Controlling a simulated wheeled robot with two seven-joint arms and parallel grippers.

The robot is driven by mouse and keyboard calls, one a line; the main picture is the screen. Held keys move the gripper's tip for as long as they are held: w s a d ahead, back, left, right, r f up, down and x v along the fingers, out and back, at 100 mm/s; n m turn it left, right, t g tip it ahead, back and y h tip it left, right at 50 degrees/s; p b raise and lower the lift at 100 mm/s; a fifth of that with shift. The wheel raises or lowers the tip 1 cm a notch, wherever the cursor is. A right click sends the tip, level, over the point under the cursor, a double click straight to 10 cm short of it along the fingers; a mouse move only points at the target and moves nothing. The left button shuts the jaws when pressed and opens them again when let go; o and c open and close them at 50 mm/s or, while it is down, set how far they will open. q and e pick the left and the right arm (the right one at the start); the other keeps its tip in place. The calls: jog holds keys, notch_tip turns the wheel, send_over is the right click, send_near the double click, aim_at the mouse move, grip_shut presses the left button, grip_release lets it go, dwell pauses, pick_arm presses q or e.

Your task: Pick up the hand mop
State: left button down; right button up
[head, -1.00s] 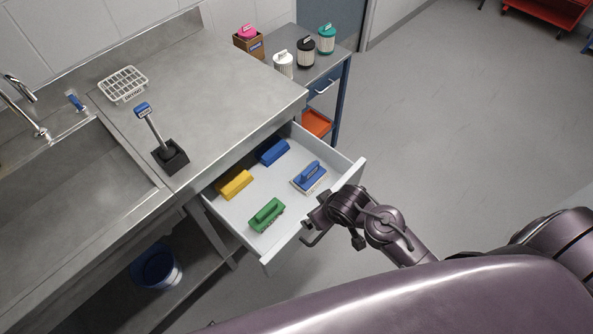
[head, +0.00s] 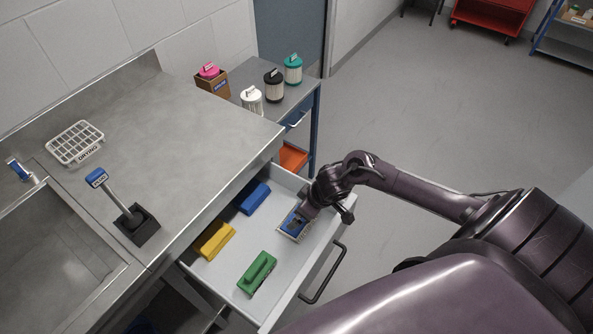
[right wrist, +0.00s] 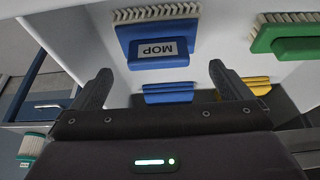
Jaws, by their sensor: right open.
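The hand mop (head: 291,232) is a blue block with a handle and pale bristles, lying in the open drawer (head: 226,278). In the head view my right gripper (head: 305,214) is right over it and hides part of it. In the right wrist view the mop (right wrist: 158,40) shows its "MOP" label and bristles. It lies ahead of the two spread fingers of my right gripper (right wrist: 163,84), which is open with nothing between the fingertips. Whether a finger touches the mop cannot be told. My left gripper is not in view.
The drawer also holds a green brush (head: 257,272), a yellow block (head: 214,241) and a blue block (head: 252,198). A black holder (head: 137,225) with a blue-topped tool and a white rack (head: 75,143) stand on the counter. Canisters (head: 273,87) stand on the side table.

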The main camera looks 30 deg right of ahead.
jog(key=x, duration=0.4)
jog(key=shift+w, duration=0.4)
jog(key=shift+w+f, duration=0.1)
jog(key=shift+f, duration=0.2)
jog(key=c, duration=1.1)
pick_arm(q)
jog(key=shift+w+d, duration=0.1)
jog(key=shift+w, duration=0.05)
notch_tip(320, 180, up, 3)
jog(key=p, duration=0.2)
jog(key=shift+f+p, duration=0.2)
jog(key=shift+p, duration=0.1)
pick_arm(e)
notch_tip(320, 180, up, 20)
